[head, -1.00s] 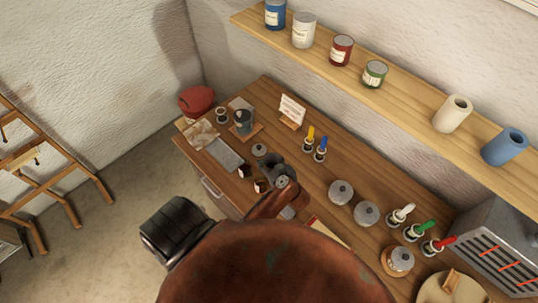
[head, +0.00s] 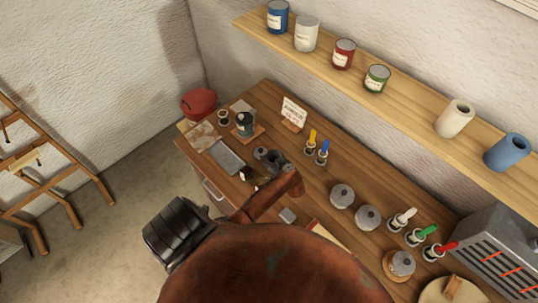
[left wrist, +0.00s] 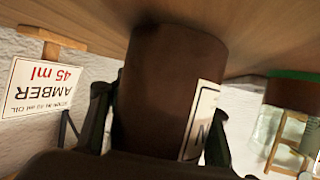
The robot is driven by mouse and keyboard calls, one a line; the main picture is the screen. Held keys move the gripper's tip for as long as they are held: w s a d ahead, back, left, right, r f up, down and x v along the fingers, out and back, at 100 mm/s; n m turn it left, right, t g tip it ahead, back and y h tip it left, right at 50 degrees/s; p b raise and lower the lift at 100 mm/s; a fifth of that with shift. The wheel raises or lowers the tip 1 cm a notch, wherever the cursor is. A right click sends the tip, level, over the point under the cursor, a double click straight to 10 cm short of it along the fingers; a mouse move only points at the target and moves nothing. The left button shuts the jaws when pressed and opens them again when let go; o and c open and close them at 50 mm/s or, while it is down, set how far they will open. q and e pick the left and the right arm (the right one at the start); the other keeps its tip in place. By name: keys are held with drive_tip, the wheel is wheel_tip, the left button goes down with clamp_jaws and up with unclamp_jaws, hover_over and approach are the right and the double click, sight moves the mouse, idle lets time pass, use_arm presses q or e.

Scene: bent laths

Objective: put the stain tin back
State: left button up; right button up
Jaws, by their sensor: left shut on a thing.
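My left gripper (head: 268,158) is over the left part of the workbench (head: 330,170). In the left wrist view its fingers are shut on a dark brown tin (left wrist: 165,90) with a partly visible white label. That view is upside down. My right gripper is not in view.
A jar on a wooden coaster (head: 244,124), a grey tray (head: 227,156) and a red pot (head: 198,104) are at the left end. Handled tools (head: 317,147) and lidded pots (head: 342,196) stand to the right. A shelf (head: 410,95) with several tins hangs above.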

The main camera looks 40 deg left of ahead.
use_arm(q)
drive_tip(key=shift+f, duration=0.15)
drive_tip(key=o, duration=1.8)
drive_tip(key=v, duration=1.2)
